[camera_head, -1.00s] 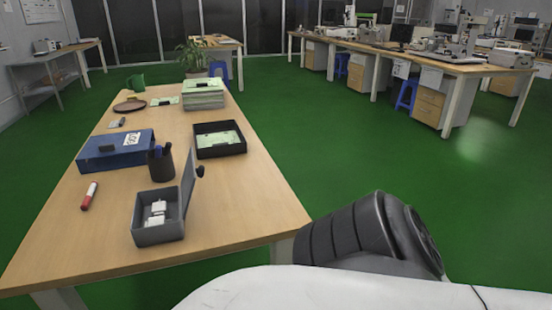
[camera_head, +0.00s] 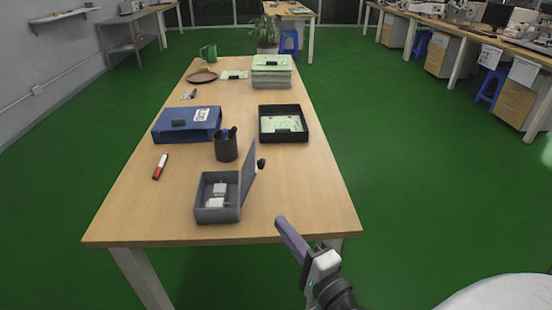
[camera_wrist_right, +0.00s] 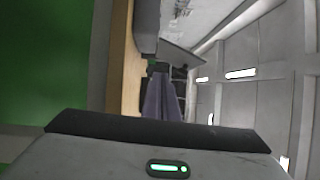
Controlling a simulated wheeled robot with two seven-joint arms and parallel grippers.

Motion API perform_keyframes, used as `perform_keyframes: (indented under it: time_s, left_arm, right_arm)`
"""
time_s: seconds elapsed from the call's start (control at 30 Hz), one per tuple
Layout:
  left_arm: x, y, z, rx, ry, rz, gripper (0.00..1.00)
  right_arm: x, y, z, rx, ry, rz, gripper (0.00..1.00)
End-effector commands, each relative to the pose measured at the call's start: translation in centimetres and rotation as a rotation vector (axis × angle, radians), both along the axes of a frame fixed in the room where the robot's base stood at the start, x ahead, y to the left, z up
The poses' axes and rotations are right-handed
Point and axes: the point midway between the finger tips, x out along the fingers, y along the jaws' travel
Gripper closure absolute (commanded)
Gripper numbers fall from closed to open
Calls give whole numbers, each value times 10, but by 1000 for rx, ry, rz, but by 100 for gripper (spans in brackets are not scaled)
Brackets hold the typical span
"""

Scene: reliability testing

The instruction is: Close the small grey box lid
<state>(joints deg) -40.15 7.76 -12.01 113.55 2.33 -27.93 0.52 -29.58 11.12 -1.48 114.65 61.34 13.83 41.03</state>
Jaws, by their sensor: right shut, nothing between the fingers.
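The small grey box (camera_head: 205,214) stands near the front of the wooden table, with white items inside. Its lid (camera_head: 248,178) is open, standing steeply along the box's right side. A dark knob sits on the lid's outer side. My right gripper (camera_head: 281,222) is at the table's front right edge, right of the box and apart from the lid. Its fingers are shut and empty. In the right wrist view the shut fingers (camera_wrist_right: 160,95) point toward the grey box (camera_wrist_right: 147,28) and the tilted lid (camera_wrist_right: 184,57). My left gripper is not in view.
A black pen cup (camera_head: 226,150) stands just behind the box. A blue binder (camera_head: 170,134), a red marker (camera_head: 160,166) and a black tray (camera_head: 304,134) lie around it. The table's right front (camera_head: 310,195) is clear.

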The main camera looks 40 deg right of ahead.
Motion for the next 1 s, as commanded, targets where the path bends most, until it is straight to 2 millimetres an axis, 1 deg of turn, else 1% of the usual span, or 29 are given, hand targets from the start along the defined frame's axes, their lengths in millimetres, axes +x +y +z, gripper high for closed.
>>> perform_keyframes:
  time_s: [0.03,0.1,0.23,0.37,0.47,0.7,0.77,0.8,0.9,1.0]
  left_arm:
    - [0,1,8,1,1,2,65]
    - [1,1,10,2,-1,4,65]
    - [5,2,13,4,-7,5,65]
    - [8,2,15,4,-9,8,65]
    - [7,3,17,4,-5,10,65]
    - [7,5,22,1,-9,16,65]
    - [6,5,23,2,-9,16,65]
    - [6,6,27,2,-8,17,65]
    - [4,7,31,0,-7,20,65]
    - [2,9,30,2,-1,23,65]
  right_arm:
    - [3,-19,18,102,-40,-53,100]
    - [4,-39,28,211,-83,-110,100]
    - [7,-56,35,304,-119,-156,100]
    - [22,-61,37,310,-123,-159,100]
    - [40,-66,41,309,-125,-158,100]
    - [91,-80,45,305,-121,-156,100]
    - [101,-83,46,305,-120,-156,100]
    - [104,-76,51,310,-120,-155,100]
    - [109,-63,56,309,-118,-156,100]
    - [113,-55,58,309,-118,-157,100]
